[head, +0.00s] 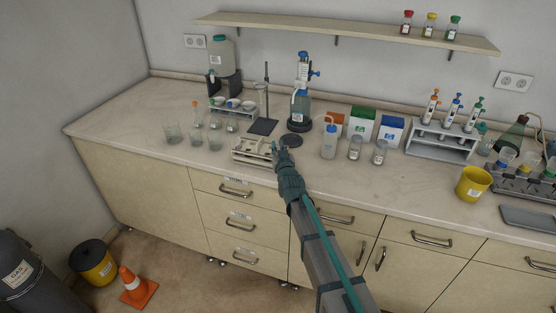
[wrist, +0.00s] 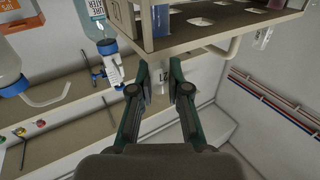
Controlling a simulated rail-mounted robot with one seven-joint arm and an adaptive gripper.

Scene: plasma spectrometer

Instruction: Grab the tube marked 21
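The wooden tube rack (head: 254,150) stands near the front edge of the bench, left of my gripper (head: 280,147). In the wrist view, which looks upside down, the rack (wrist: 215,38) fills the top. A pale tube with a dark mark (wrist: 163,76) shows between the fingers of my gripper (wrist: 161,72); the mark looks like an inverted 21. The fingers stand on either side of this tube and look apart from it; contact is hard to judge. Another tube (wrist: 263,36) hangs in the rack at the right. In the head view my gripper hides part of the rack.
A retort stand (head: 264,126), a blue-topped dispenser bottle (head: 299,103) and a wash bottle (head: 328,143) stand behind and right of the rack. Several glass beakers (head: 195,139) stand to its left. The bench's front left is clear.

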